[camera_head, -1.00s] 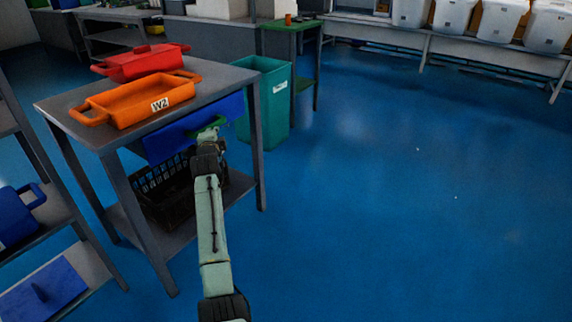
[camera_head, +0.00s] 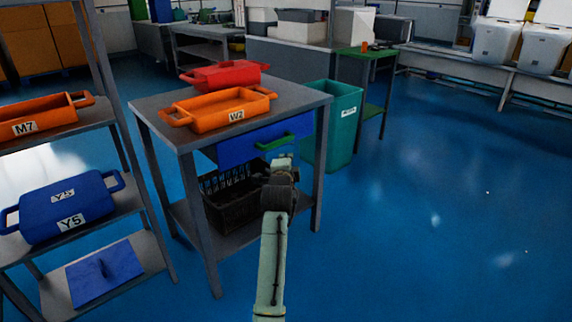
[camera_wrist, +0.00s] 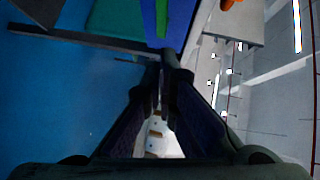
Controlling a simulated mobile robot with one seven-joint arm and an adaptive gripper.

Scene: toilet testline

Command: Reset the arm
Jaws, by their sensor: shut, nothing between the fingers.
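My arm reaches forward from the bottom of the head view, and its end (camera_head: 281,163) shows just below the green handle of the blue drawer (camera_head: 240,150). The drawer is under the top of a grey table. In the wrist view my gripper (camera_wrist: 165,62) has its dark fingers shut, with nothing between them. The green handle (camera_wrist: 162,18) and the blue drawer front (camera_wrist: 149,22) show beyond the fingertips. The gap between fingertips and handle is hard to judge.
An orange tray marked W2 (camera_head: 219,122) and a red tray (camera_head: 224,74) sit on the table (camera_head: 150,108). A black crate (camera_head: 228,208) is below. A teal bin (camera_head: 338,130) stands right of it. A shelf (camera_head: 125,202) with trays is left. Floor at right is clear.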

